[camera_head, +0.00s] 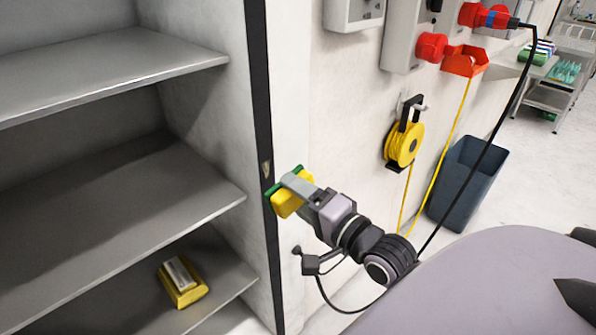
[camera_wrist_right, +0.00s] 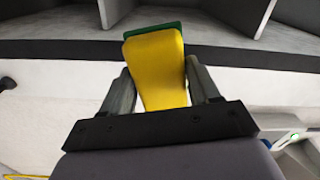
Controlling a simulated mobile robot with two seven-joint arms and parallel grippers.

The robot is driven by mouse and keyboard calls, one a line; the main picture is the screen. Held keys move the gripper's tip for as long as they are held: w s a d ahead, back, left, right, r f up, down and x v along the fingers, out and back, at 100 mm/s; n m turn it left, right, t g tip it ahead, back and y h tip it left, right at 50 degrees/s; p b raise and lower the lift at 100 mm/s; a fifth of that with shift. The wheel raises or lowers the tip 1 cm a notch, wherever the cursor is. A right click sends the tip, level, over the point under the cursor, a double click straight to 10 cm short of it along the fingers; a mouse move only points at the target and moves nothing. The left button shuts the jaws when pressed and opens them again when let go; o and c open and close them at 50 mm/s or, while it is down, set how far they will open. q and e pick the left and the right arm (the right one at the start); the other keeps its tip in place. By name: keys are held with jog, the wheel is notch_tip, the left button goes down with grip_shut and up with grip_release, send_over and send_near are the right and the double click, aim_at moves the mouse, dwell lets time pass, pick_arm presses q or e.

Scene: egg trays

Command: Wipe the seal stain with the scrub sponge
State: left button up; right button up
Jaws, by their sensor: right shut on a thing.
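The scrub sponge (camera_head: 284,203) is yellow with a green scrub side. My right gripper (camera_head: 296,188) is shut on it, and it also shows between the two fingers in the right wrist view (camera_wrist_right: 157,70). In the head view the green side faces the dark door seal (camera_head: 262,120), the black strip along the cabinet's front edge. The sponge overlaps the strip there; I cannot tell whether they touch. A small brownish stain (camera_head: 266,169) shows on the seal just above the sponge. My left gripper is not in view.
The open cabinet has grey shelves (camera_head: 100,75); a yellow package (camera_head: 183,283) lies on the lowest visible one. To the right are a yellow cable reel (camera_head: 404,145) on the wall, a blue-grey bin (camera_head: 468,178) and hanging cables.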

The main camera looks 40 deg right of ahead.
aim_at(274, 166)
jog(key=shift+f, duration=0.55)
jog(key=shift+w+f, duration=0.1)
jog(key=shift+w, duration=0.05)
jog(key=shift+w+a, duration=0.15)
jog(key=shift+w, duration=1.25)
jog(key=shift+w+a, duration=0.1)
jog(key=shift+w, duration=1.3)
jog(key=shift+w+a, duration=0.1)
jog(key=shift+w, duration=1)
jog(key=shift+d+b, duration=0.9)
jog(key=shift+d, duration=1.15)
jog(key=shift+w, duration=0.2)
